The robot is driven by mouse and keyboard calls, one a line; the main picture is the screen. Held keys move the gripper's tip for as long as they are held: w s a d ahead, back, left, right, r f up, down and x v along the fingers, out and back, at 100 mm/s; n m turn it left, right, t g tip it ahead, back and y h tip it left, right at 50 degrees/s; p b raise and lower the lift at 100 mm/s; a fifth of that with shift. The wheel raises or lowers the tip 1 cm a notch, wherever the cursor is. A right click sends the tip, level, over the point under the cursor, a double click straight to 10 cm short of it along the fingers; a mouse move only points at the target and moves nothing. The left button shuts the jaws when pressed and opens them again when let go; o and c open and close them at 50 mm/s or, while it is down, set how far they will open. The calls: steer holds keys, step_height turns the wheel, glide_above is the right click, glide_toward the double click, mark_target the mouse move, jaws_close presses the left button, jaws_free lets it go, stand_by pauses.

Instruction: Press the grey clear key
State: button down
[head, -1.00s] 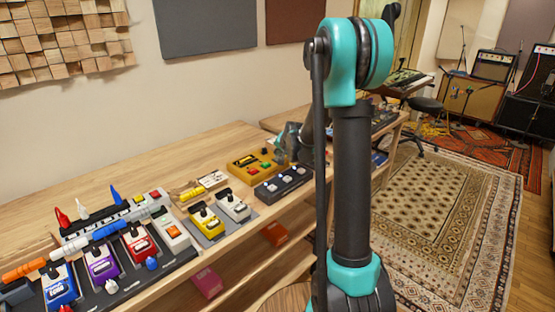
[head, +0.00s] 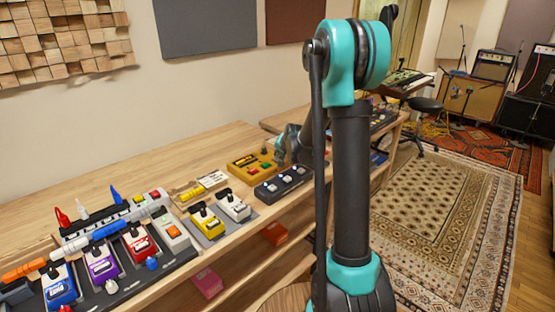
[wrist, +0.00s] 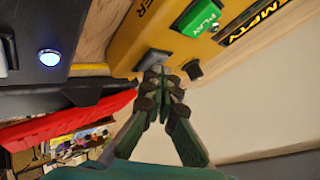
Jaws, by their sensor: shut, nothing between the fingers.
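The yellow box (head: 240,168) stands on the wooden bench in the head view. In the wrist view its yellow face (wrist: 135,45) fills the top middle, with a green PLAY button (wrist: 199,17) and a plain grey key (wrist: 152,59). I can read no label on the grey key. My gripper (wrist: 160,74) is shut and empty, its fingertips right at the grey key and partly over it. I cannot tell whether they touch it or whether it is pushed in. In the head view the fingertips are not clear.
A black knob (wrist: 193,69) sits right beside the grey key. A dark pedal (head: 284,184) with several knobs stands in front of the yellow box. Yellow (head: 206,222) and white (head: 233,206) pedals stand to the left. A patterned rug (head: 450,220) covers the floor at right.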

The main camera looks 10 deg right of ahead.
steer(key=shift+r, duration=0.9)
steer(key=shift+r, duration=0.1)
steer(key=shift+r, duration=2.4)
steer(key=s+d+f+n+g, duration=0.1)
steer(key=s+f+n, duration=0.1)
steer(key=s, duration=1.1)
steer(key=s+d+f+n+g+h, duration=0.1)
steer(key=s+f, duration=0.4)
steer(key=s, duration=0.9)
steer(key=s+d+f+n+g+h, duration=0.1)
steer(key=s+d+f+n+g, duration=0.1)
steer(key=s, duration=1.2)
step_height(320, 180, down, 2)
steer(key=shift+f+n+g, duration=0.15)
steer(key=shift+n+g, duration=0.25)
steer(key=shift+n, duration=0.4)
